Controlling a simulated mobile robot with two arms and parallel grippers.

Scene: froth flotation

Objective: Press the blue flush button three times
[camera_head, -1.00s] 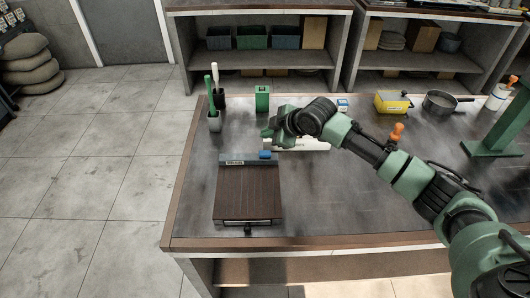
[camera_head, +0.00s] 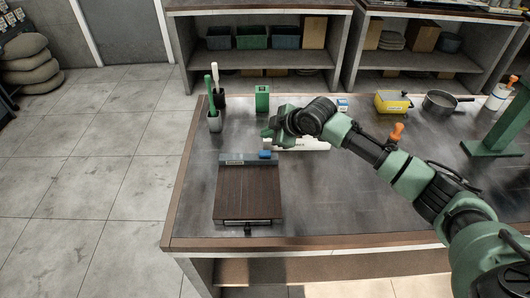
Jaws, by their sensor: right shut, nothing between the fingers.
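The blue flush button (camera_head: 265,154) sits on the right end of the grey back bar of a dark brown ribbed box (camera_head: 248,192) on the table. My right gripper (camera_head: 268,137) is shut and empty, a little above and behind the blue button in the picture. A small gap shows between the fingertips and the button. My left gripper is not in view.
A yellow box (camera_head: 393,102) and a pan (camera_head: 441,103) stand at the back right. The table's front is clear.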

